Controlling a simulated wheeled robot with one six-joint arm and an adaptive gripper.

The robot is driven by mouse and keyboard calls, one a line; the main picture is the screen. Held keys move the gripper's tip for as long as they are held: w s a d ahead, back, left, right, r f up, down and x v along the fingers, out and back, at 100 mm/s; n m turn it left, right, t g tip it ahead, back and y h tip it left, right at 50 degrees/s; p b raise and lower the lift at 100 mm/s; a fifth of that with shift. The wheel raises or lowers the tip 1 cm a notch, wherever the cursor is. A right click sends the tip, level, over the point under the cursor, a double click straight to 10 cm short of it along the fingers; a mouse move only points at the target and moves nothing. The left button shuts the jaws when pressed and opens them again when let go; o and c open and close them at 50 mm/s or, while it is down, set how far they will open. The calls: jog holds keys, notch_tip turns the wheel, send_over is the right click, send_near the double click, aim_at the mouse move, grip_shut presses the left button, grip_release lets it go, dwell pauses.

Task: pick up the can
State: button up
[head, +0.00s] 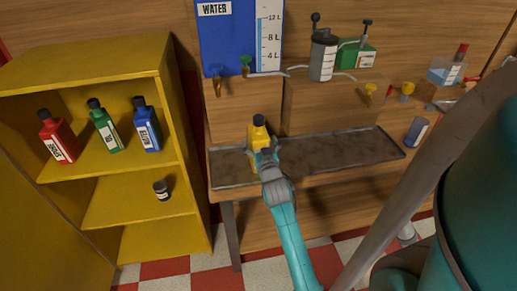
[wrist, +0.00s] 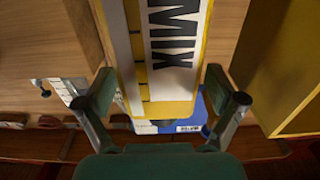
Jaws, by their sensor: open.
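A yellow can (head: 257,136) with a black cap stands upright at the left part of the dark metal tray (head: 340,150) on the bench. In the wrist view the yellow can (wrist: 172,60) fills the middle, with a white label reading MIX and a marked strip. My gripper (head: 265,157) is right in front of the can in the head view and hides its lower part. In the wrist view my gripper (wrist: 163,85) is open, with one finger on each side of the can. I cannot tell whether the fingers touch it.
A yellow shelf (head: 120,55) at left holds red (head: 57,140), green (head: 104,128) and blue (head: 146,127) bottles and a small dark jar (head: 161,190). Behind the can are a blue water tank (head: 228,40), a grey cylinder (head: 322,58) and a green box (head: 356,54). The tray's right part is bare.

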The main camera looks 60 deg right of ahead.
jog(key=shift+x, duration=1.3)
jog(key=shift+s, duration=0.1)
jog(key=c, duration=1.7)
jog(key=shift+o, duration=0.2)
